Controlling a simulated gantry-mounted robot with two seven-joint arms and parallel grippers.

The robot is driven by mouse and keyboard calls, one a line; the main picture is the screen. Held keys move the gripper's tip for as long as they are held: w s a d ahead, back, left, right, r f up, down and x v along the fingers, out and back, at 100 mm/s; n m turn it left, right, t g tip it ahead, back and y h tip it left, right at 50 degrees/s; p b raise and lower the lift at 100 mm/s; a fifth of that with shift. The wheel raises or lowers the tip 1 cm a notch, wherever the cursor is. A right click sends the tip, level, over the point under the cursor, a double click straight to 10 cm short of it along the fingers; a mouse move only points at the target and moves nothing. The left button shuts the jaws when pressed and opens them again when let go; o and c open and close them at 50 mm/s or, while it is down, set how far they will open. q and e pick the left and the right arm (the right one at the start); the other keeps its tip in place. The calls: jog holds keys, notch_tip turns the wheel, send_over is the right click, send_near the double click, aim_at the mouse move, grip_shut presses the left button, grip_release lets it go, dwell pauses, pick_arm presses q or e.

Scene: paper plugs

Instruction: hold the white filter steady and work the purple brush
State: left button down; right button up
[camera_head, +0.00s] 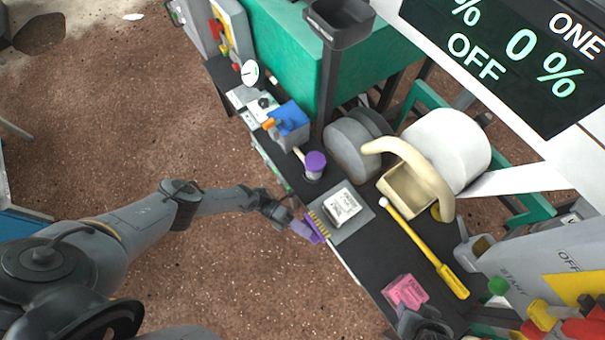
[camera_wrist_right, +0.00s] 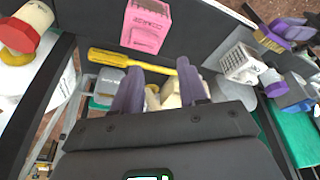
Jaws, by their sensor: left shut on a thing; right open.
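The purple brush (camera_head: 317,232), with yellow bristles, is in my left gripper (camera_head: 302,228) at the bench's near edge. My left gripper is shut on it. The bristles are beside the grey plate that bears the white filter (camera_head: 342,205); I cannot tell whether they touch anything. The filter is a white block with dark print on top, and no gripper holds it. It also shows in the right wrist view (camera_wrist_right: 240,62), with the brush (camera_wrist_right: 272,40) beyond it. My right gripper (camera_wrist_right: 158,84) is open, its two fingers apart, some way from the filter.
A pink box (camera_head: 405,291) and a yellow-handled tool (camera_head: 430,250) lie on the dark bench. A cream scoop-like container (camera_head: 405,194), a purple-lidded jar (camera_head: 315,163) and a blue box (camera_head: 290,122) stand around the filter. A display panel (camera_head: 500,60) overhangs the far side.

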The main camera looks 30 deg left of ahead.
jog(key=o, duration=1.1)
jog(key=shift+n, duration=0.4)
jog(key=shift+c, duration=0.2)
jog(key=shift+s+f+n, duration=0.2)
jog(key=shift+f+n, duration=0.05)
jog(key=shift+n, duration=0.95)
jog(key=s+a+f+n+g, duration=0.3)
jog(key=a+f+n+g, duration=0.1)
jog(key=a+f+n, duration=0.75)
jog(key=n+t+h, duration=0.1)
jog(key=n+t, duration=0.2)
jog(key=n, duration=1.2)
send_near(344, 202)
jog(key=f, duration=0.1)
jog(key=x, duration=1.1)
jog(key=shift+w+d+f, duration=0.1)
jog(key=shift+w+d, duration=0.05)
